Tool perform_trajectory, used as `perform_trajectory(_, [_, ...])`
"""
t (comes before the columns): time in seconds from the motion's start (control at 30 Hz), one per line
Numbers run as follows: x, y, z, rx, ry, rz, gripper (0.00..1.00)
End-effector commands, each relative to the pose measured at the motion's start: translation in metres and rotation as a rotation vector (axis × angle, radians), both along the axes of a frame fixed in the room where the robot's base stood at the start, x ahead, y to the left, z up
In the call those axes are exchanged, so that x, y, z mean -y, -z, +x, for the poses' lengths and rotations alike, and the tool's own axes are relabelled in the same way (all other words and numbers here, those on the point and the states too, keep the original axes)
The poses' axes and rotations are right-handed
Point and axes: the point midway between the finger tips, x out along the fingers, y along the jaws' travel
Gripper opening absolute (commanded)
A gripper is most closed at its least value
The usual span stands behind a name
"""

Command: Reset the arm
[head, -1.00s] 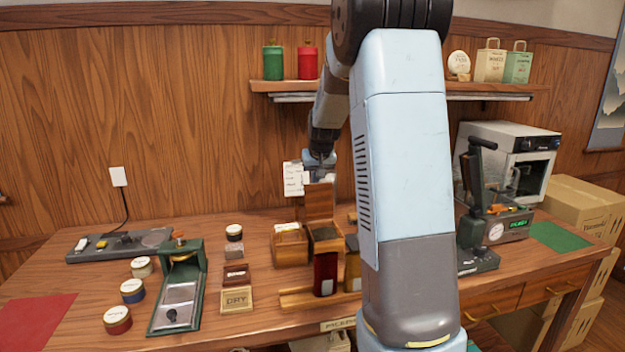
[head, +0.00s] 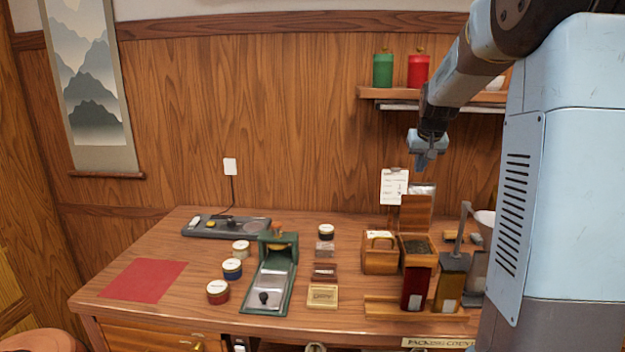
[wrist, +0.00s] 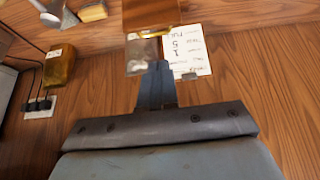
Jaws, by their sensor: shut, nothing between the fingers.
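My gripper (head: 424,161) is raised in front of the wood wall, above the back right of the counter in the head view. In the wrist view its fingers (wrist: 155,70) are shut together with nothing between them. The clipboard with a white sheet (head: 394,187) stands beyond and below it; the sheet also shows upside down in the wrist view (wrist: 188,50). My gripper touches none of these in the head view.
A shelf (head: 440,95) with a green canister (head: 383,70) and a red canister (head: 418,71) is just above my gripper. A green press (head: 272,275), several round tins and a red mat (head: 145,280) are on the counter (head: 200,313). The air left of the arm is clear.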

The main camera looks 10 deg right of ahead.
Motion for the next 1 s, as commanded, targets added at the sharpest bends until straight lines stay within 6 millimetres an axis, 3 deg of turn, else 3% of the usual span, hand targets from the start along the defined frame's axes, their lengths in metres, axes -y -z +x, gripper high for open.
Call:
perform_trajectory(0.2, [-0.035,-0.023,-0.055,0.007,-0.032,0.017,0.0])
perform_trajectory(0.5, [-0.088,-0.039,-0.151,0.006,-0.089,0.032,0.0])
perform_trajectory(0.73, [-0.119,-0.036,-0.224,0.003,-0.131,0.033,0.0])
perform_trajectory(1.0, [-0.147,-0.016,-0.307,-0.003,-0.175,0.025,0.0])
